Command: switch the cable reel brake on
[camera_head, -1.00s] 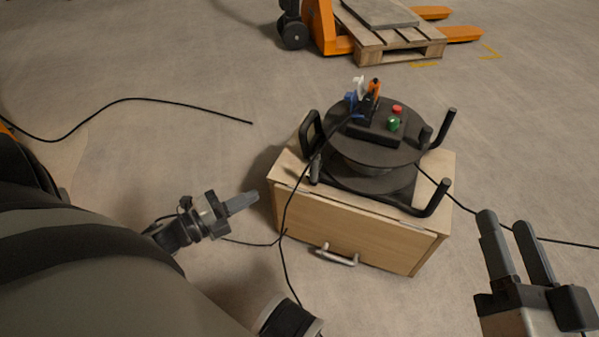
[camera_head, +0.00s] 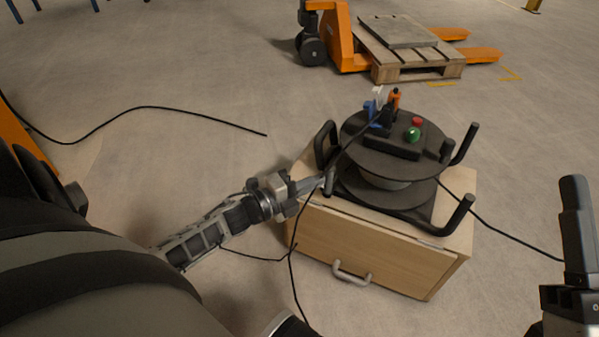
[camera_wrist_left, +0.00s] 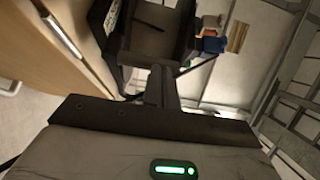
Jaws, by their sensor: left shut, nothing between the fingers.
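The cable reel (camera_head: 361,151) is a black drum on a black base with upright tube handles, standing on a wooden cabinet. A short dark grey lever (camera_head: 330,181) stands at the near left of its base; I take it for the brake, but its setting is not clear. My left gripper (camera_head: 318,184) is shut and empty, its tips right beside this lever; contact cannot be told. In the left wrist view the shut fingers (camera_wrist_left: 161,88) point toward the dark reel parts (camera_wrist_left: 155,35). My right gripper (camera_head: 577,225) is at the right edge, cut off, away from the reel.
The wooden cabinet (camera_head: 375,257) has a grey handle (camera_head: 351,274) on its front. Red (camera_head: 417,122) and green (camera_head: 413,134) buttons sit on the reel top beside coloured plugs. A pallet jack (camera_head: 352,40) with a pallet stands behind; floor between is clear.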

